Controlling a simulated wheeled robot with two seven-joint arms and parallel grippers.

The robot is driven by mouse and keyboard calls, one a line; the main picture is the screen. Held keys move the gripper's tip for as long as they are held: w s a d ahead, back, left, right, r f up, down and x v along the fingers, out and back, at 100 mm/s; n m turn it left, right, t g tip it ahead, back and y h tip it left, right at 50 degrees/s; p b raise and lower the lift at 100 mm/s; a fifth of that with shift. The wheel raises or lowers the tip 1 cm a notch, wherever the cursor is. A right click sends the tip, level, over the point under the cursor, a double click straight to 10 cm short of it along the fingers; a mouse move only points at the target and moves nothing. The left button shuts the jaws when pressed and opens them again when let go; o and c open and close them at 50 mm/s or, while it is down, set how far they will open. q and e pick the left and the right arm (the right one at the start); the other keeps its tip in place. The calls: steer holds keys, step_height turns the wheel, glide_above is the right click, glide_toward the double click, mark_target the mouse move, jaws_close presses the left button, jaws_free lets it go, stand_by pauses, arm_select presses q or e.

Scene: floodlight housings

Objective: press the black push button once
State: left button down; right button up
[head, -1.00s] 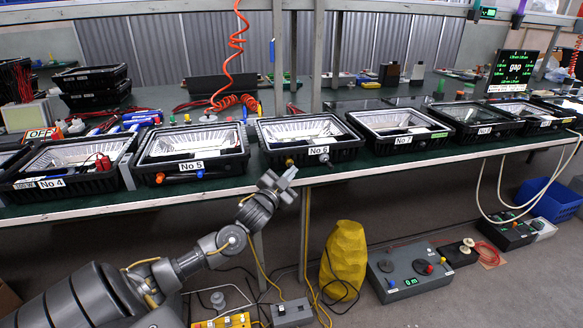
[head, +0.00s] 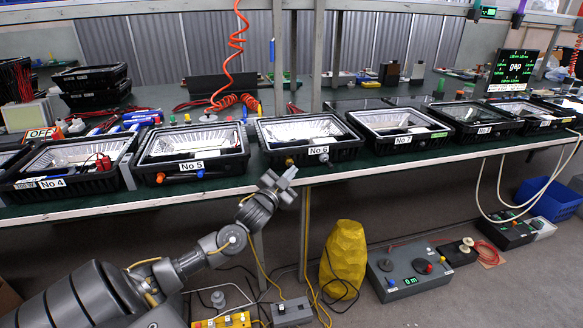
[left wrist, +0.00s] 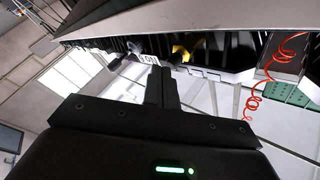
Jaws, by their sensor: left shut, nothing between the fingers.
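My left gripper (head: 290,174) is in front of the table edge, just below the No 6 housing (head: 265,144). Its fingers are together and empty; in the left wrist view the closed fingers (left wrist: 162,78) point at the housing's front. A small dark fitting with a brass-yellow part (head: 289,162) is on that front, just above the fingertips. A yellow part shows beside the fingers in the left wrist view (left wrist: 184,50). I cannot clearly tell whether this fitting is the black push button, or whether the fingers touch it. My right gripper is not in view.
A grey round fitting (head: 324,158) sits to the right on the same housing. The No 5 housing (head: 151,166) and No 7 housing (head: 361,138) stand close on either side. A yellow sack (head: 343,258) and a grey control box (head: 408,287) are on the floor.

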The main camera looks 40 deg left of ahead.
arm_select(q)
steer(key=shift+s+d, duration=0.3)
steer(key=shift+d, duration=0.05)
steer(key=shift+d+p, duration=0.1)
steer(key=shift+p, duration=0.2)
steer(key=s+d+p, duration=0.1)
steer(key=d, duration=0.1)
steer(key=s+d+p, duration=0.1)
steer(key=s+d, duration=0.1)
steer(key=shift+s+d+p, duration=0.2)
steer(key=shift+d+p, duration=0.1)
steer(key=shift+d, duration=0.05)
stand_by(0.4)
